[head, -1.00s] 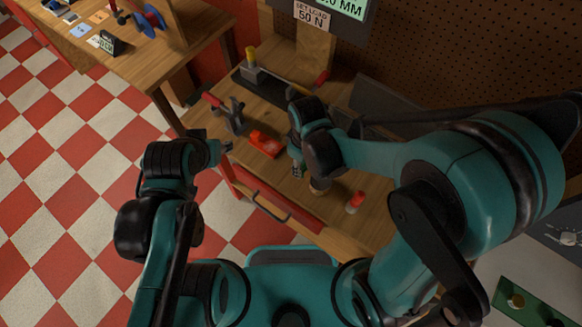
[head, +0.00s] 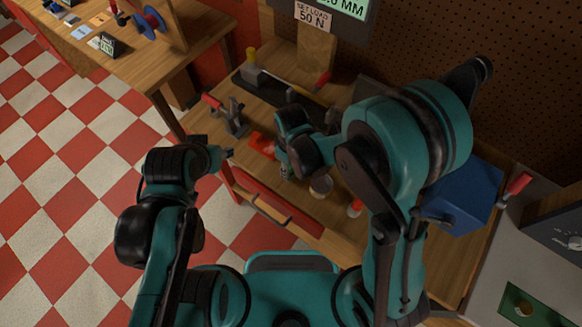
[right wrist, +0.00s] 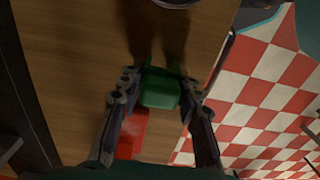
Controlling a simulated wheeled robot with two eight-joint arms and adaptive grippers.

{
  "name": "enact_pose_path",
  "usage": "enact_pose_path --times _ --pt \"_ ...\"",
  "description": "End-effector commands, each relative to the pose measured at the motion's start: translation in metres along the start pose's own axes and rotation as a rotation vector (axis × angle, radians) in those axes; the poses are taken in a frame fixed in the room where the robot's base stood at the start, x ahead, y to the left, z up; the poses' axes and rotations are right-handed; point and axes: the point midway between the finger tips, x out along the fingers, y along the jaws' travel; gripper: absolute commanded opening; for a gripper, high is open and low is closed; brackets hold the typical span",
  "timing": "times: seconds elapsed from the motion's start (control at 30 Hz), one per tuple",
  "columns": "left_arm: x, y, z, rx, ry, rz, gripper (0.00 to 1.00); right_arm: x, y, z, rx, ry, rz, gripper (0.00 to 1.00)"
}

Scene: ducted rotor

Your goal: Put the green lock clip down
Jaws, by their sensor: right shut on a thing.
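The green lock clip (right wrist: 160,88) sits between the two fingers of my right gripper in the right wrist view, and the fingers are shut on it. In the head view my right gripper (head: 286,171) is over the front part of the wooden bench (head: 338,212), beside a red part (head: 262,144); the clip cannot be made out there. The red part (right wrist: 131,136) also shows below the clip in the right wrist view. How high the clip is above the bench is hard to tell. My left gripper (head: 226,154) is off the bench's left front edge; its opening is unclear.
A dark clamp with a red handle (head: 235,120) stands left of the red part. A round pot (head: 320,187) and a red-capped bottle (head: 354,208) stand near the front edge. A blue box (head: 464,197) is at right. A drawer handle (head: 259,203) juts out in front.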

Motion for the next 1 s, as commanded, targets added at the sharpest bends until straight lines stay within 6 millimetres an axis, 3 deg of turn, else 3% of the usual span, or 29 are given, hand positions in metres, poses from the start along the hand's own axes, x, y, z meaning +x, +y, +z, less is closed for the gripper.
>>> enact_pose_path --times 0.03,0.07,0.13,0.57,1.0 --pt "0.003 0.0 0.002 0.0 0.0 0.0 0.4 0.003 0.0 0.0 0.0 0.0 0.0 0.07" --pt "0.003 0.0 0.002 0.0 0.0 0.0 0.4 0.003 0.0 0.0 0.0 0.0 0.0 0.36" --pt "0.002 0.0 0.002 0.0 0.0 0.0 0.4 0.002 0.0 0.0 0.0 0.0 0.0 0.54" --pt "-0.003 0.0 -0.002 0.0 0.0 0.0 0.4 -0.007 0.0 0.0 0.0 0.0 0.0 0.54" --pt "-0.024 0.0 -0.017 0.0 0.0 0.0 0.4 -0.098 0.0 0.001 0.0 0.0 0.0 0.54"
